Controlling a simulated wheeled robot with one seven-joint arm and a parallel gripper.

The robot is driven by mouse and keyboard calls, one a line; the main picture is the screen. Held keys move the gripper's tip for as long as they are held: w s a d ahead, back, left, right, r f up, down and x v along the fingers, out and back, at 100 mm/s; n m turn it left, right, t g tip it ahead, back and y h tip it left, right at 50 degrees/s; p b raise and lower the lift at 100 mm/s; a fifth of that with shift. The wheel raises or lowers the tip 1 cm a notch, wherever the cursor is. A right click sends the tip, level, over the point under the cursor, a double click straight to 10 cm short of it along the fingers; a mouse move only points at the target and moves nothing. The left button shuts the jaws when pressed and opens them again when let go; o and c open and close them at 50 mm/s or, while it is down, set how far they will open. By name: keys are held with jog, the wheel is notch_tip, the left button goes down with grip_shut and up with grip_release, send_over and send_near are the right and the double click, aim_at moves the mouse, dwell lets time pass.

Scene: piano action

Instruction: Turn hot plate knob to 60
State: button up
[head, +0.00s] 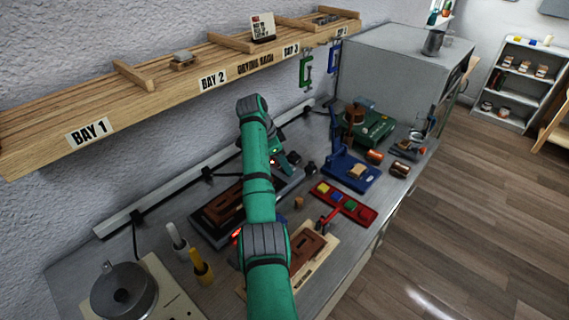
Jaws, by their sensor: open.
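A cream hot plate (163,280) sits at the front left corner of the metal bench, cut off by the bottom edge of the picture. A grey metal pot (122,291) with a lid stands on it. I cannot make out the hot plate's knob or its setting. My green arm reaches up through the middle of the picture and bends down at its far end. My gripper (291,161) is partly hidden behind the arm, open, over the back middle of the bench and well away from the hot plate. I see nothing between its fingers.
A dark tray (212,221), wooden board (318,257), red tray (343,203) and blue press (350,172) crowd the bench. A wooden rack (110,112) overhangs the back.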

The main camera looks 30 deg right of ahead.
jog(key=v, duration=0.5)
jog(key=shift+w+a+r, duration=0.1)
jog(key=shift+w+a, duration=0.05)
jog(key=shift+a, duration=0.2)
jog(key=a, duration=0.3)
jog(key=w+a, duration=0.1)
jog(key=a, duration=0.3)
jog(key=w+a, duration=0.1)
jog(key=a, duration=0.3)
jog(key=shift+d, duration=0.1)
